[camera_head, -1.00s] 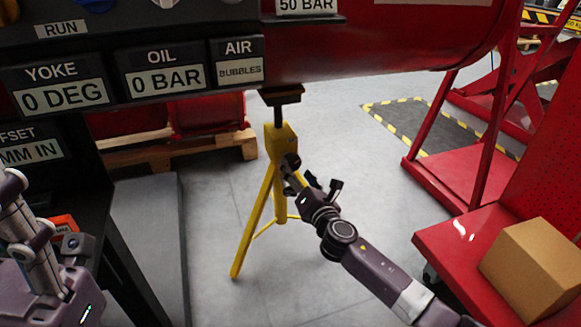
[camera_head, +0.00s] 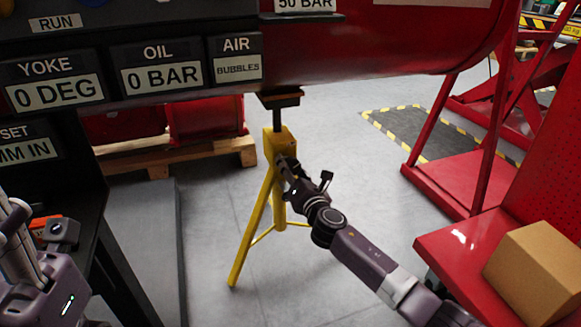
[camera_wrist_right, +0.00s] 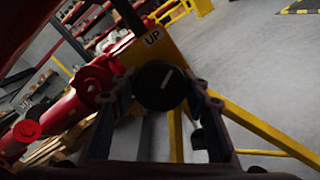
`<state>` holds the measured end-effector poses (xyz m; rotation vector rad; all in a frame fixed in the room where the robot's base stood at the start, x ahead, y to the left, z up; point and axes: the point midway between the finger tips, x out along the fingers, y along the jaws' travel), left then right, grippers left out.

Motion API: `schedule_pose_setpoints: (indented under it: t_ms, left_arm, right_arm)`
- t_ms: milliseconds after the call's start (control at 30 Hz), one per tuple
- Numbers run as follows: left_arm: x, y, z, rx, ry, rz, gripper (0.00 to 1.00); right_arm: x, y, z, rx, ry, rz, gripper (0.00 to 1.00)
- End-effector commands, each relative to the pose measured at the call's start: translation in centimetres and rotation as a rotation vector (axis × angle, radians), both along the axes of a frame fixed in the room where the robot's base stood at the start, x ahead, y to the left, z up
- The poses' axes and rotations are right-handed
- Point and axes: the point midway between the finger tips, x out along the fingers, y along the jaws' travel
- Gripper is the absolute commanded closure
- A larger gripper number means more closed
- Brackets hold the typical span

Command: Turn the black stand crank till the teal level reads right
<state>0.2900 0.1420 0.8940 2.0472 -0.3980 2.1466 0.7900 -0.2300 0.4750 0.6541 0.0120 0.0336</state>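The yellow tripod stand (camera_head: 279,146) stands under the red cylinder. The black crank (camera_wrist_right: 160,86) on it is a round knob with a white mark, in the middle of the right wrist view. An "UP" label is on the yellow body above it. My right gripper (camera_head: 285,168) is at the stand's body. In the wrist view its two fingers (camera_wrist_right: 158,92) are spread on either side of the crank; I cannot tell whether they touch it. My left arm's purple parts (camera_head: 45,285) show at the lower left; its finger state is unclear. I cannot make out a teal level.
A dark panel (camera_head: 110,45) with readouts is at the upper left. The red cylinder (camera_head: 380,45) spans above the stand. A red cart (camera_head: 450,240) with a cardboard box (camera_head: 540,268) stands at the right. Clear grey floor surrounds the stand.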

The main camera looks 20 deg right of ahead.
Motion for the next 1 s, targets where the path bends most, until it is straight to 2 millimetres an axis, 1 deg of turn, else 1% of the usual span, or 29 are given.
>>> schedule_pose_setpoints:
  t_ms: [33, 133, 333, 467, 667, 1000]
  left_arm:
    - [-0.01, 0.00, 0.00, 0.000, 0.000, 0.000, 0.51]
    - [-0.01, 0.00, 0.00, 0.000, 0.000, 0.000, 0.51]
    - [-0.03, 0.01, 0.03, 0.000, -0.001, 0.000, 0.51]
    - [-0.06, 0.03, 0.08, -0.001, -0.002, -0.001, 0.51]
    - [-0.08, 0.10, 0.06, -0.004, 0.001, -0.001, 0.51]
    - [0.42, 0.12, -0.22, -0.005, 0.029, -0.001, 0.51]
  right_arm:
    - [-0.01, -0.03, -0.04, 0.000, 0.001, -0.001, 0.71]
    - [-0.01, -0.04, -0.04, 0.000, 0.001, -0.001, 0.82]
    - [-0.02, -0.06, -0.05, 0.013, 0.002, -0.002, 0.82]
    - [-0.01, -0.09, -0.03, 0.052, 0.002, -0.002, 0.82]
    - [-0.03, -0.06, -0.04, 0.172, 0.007, -0.002, 0.82]
    - [-0.02, -0.10, -0.02, 0.483, 0.018, -0.003, 0.82]
